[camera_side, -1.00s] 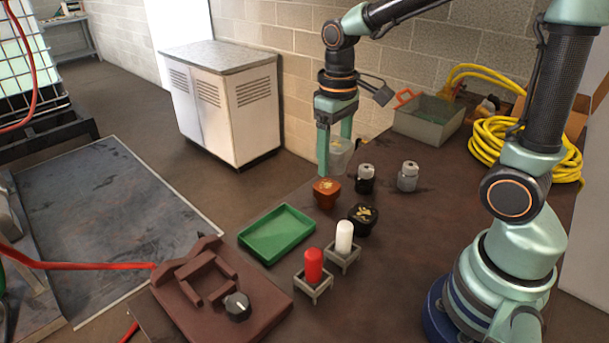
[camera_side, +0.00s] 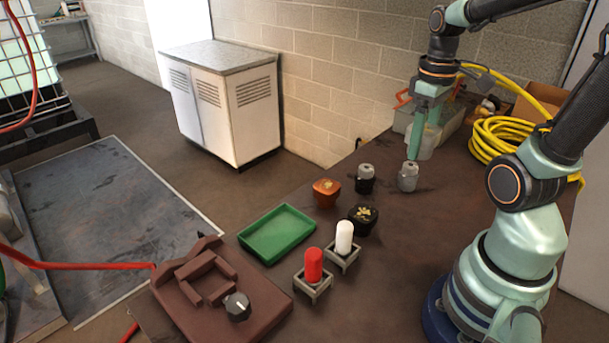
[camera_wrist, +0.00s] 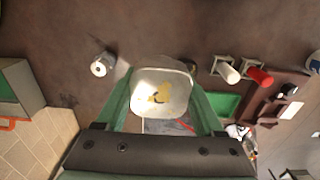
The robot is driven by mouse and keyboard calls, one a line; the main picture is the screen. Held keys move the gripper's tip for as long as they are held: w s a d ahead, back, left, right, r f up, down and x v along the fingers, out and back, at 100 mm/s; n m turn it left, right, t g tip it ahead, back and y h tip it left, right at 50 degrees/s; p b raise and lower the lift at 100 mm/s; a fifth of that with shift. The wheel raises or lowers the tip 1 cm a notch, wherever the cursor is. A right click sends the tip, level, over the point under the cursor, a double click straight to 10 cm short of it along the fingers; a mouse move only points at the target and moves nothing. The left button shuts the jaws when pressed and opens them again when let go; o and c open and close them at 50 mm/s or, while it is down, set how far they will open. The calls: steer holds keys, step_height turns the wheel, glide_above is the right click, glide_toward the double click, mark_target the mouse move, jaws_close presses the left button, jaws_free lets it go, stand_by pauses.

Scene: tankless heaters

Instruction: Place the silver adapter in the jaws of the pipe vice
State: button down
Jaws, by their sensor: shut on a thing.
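My gripper (camera_side: 422,142) is shut on a pale translucent piece (camera_wrist: 160,92) with a yellow mark on top. It holds this piece above the table's far right part, near the silver adapter. The silver adapter (camera_side: 408,178) stands upright on the table, just below and left of the gripper in the side view; it also shows in the wrist view (camera_wrist: 103,65), outside the fingers. The brown pipe vice (camera_side: 262,310) with a dark knob lies at the table's front left. Nothing shows between its jaws.
A dark adapter (camera_side: 365,180) stands left of the silver one. An orange piece (camera_side: 326,192), a black piece (camera_side: 363,218), a green tray (camera_side: 277,233), and white (camera_side: 344,236) and red (camera_side: 313,264) cylinders on stands fill the middle. A grey bin (camera_side: 452,135) and yellow hose (camera_side: 495,140) lie behind.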

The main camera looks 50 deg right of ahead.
mark_target(401, 226)
step_height(401, 226, down, 20)
steer(key=shift+r, duration=0.1)
stand_by(0.7)
jaws_free()
step_height(401, 226, up, 12)
steer(key=w+a+r+t, duration=0.2)
steer(key=w+a+r, duration=0.1)
steer(key=a+r, duration=0.3)
steer(key=w+a+r+t, duration=0.3)
steer(key=a+r, duration=0.3)
steer(key=a, duration=0.2)
steer(key=shift+w+r+t, duration=0.2)
steer(key=shift+r+t, duration=0.05)
steer(key=shift+t, duration=0.05)
